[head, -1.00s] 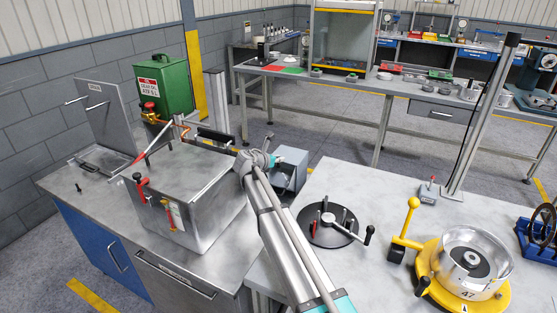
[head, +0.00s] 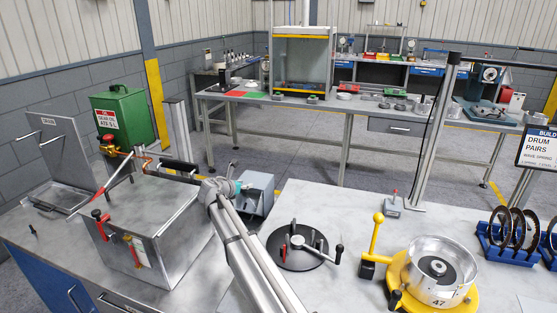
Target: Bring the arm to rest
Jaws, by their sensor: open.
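My arm (head: 245,255) reaches up from the bottom edge of the head view, between the metal tank and the black round fixture. Its wrist (head: 215,190) is near the right edge of the tank (head: 178,218), in front of a grey box (head: 257,193). I cannot make out my gripper's fingers beyond the wrist, and nothing held can be seen. From this view I cannot tell whether the wrist touches the tank or is above it.
The black fixture with handles (head: 300,247) and a yellow fixture holding a metal drum (head: 437,268) stand on the right table. A blue rack (head: 508,250) holds rings. A green can (head: 122,118) stands behind the tank. Open floor (head: 335,180) separates the front tables from the back bench.

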